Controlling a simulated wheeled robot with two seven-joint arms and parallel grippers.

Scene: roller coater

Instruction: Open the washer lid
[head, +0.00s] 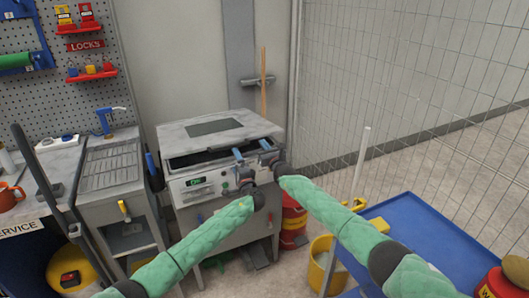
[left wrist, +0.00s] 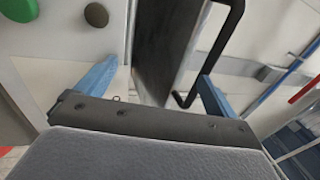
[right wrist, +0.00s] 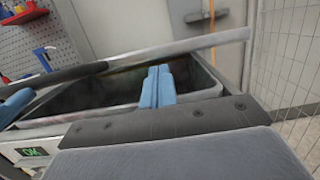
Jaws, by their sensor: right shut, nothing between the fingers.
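The washer (head: 193,186) is a grey-white cabinet with a marbled lid (head: 160,137) bearing a dark window. The lid is raised slightly at the front, with a dark opening below; its edge (right wrist: 190,46) crosses the right wrist view above the tub. My left gripper (head: 240,158) is at the front edge. Its blue fingers stand apart in the left wrist view (left wrist: 155,85), with a dark panel and black handle (left wrist: 237,30) by them; I cannot tell whether they touch it. My right gripper (head: 265,146) is shut and empty, its fingertips (right wrist: 158,80) at the opening below the lid edge.
A bench with a ribbed drainboard (head: 112,166) stands left of the washer. A red canister (head: 293,222) and a yellow bucket (head: 325,262) stand on the right, with a blue cart (head: 420,222) nearer. A wire mesh fence (head: 400,90) closes the right side.

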